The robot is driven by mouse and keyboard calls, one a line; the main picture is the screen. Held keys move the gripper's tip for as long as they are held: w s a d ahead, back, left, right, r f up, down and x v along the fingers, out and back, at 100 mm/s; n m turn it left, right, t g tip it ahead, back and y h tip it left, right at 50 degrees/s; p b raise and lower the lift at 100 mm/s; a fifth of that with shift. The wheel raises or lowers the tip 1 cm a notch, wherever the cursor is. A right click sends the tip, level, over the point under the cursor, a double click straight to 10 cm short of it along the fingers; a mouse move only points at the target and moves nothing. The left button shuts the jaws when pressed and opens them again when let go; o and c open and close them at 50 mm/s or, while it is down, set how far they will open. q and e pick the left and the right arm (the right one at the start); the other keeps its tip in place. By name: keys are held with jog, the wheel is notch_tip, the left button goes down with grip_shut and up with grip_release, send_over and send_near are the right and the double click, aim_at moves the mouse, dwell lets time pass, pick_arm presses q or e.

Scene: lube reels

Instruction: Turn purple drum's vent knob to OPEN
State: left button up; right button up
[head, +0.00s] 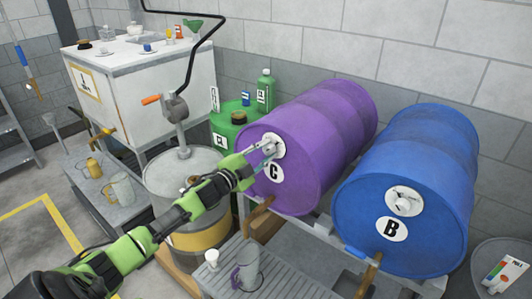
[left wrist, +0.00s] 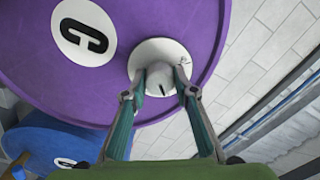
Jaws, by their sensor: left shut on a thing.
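The purple drum (head: 312,140) lies on its side on a rack, with a round white label marked C (head: 275,171) on its end. Its vent knob (left wrist: 162,82) is a pale round knob with a dark mark, on a white disc (left wrist: 152,52) near the drum's rim. My left gripper (head: 264,150) is at this knob, with one finger on each side, shut on it. In the left wrist view my left gripper (left wrist: 160,84) straddles the knob. The gripper partly hides the knob in the head view. My right gripper is not in view.
A blue drum (head: 415,190) marked B lies to the right with its own knob (head: 404,201). A grey drum with a hand pump (head: 180,125) stands left, under my left arm.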

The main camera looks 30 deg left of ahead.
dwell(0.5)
pick_arm(q)
jog(key=o, duration=1.1)
jog(key=shift+s+f, duration=0.15)
jog(key=shift+s, duration=0.5)
jog(key=s, duration=1)
jog(key=shift+s+a, duration=0.35)
jog(key=shift+a, duration=0.1)
